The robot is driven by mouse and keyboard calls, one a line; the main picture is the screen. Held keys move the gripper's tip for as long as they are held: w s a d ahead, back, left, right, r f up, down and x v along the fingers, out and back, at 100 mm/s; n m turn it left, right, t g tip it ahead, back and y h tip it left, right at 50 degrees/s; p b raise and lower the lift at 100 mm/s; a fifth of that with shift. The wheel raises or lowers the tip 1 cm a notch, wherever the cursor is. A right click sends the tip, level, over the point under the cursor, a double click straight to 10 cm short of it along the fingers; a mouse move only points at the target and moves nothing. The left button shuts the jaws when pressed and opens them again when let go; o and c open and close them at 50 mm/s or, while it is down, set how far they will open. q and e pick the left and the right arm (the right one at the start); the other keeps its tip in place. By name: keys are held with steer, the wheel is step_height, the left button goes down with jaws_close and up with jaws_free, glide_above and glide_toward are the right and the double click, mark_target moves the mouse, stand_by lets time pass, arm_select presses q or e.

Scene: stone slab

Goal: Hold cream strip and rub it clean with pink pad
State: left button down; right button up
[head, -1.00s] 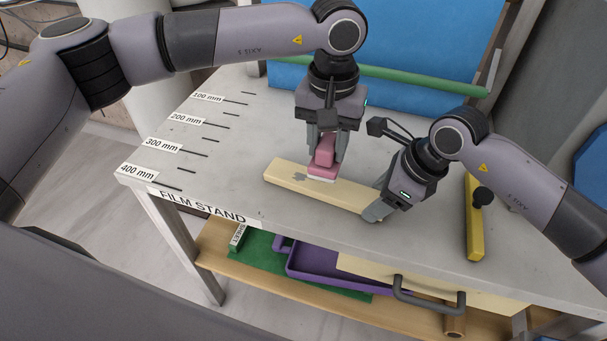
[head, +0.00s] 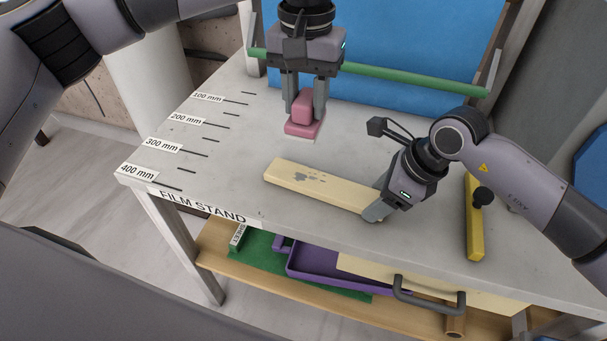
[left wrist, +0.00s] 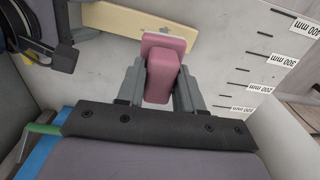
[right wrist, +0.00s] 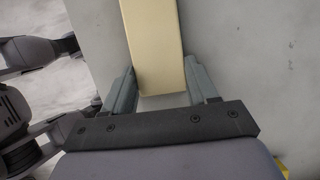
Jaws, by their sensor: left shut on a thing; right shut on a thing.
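The cream strip (head: 335,192) lies flat on the grey table, with grey smudges (head: 308,177) on its left half. My right gripper (head: 376,210) is shut on its right end, and the strip's end shows between the fingers in the right wrist view (right wrist: 152,50). My left gripper (head: 305,105) is shut on the grip of the pink pad (head: 303,126). The pad hangs in the air behind the strip, apart from it. In the left wrist view the pad (left wrist: 163,70) sits between the fingers, with part of the strip (left wrist: 115,18) beyond it.
A yellow bar with a black knob (head: 474,215) lies at the right of the table (head: 230,180). A green rod (head: 400,77) crosses before a blue backdrop (head: 400,40). Below are a purple tray (head: 310,268) and a drawer handle (head: 428,300). The table's left side is clear.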

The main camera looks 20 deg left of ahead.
arm_select(q)
steer(key=c, duration=1.4)
jaws_free()
jaws_close()
steer(key=shift+d, duration=0.1)
steer(key=shift+s+d, duration=0.2)
steer(key=shift+d, duration=2.05)
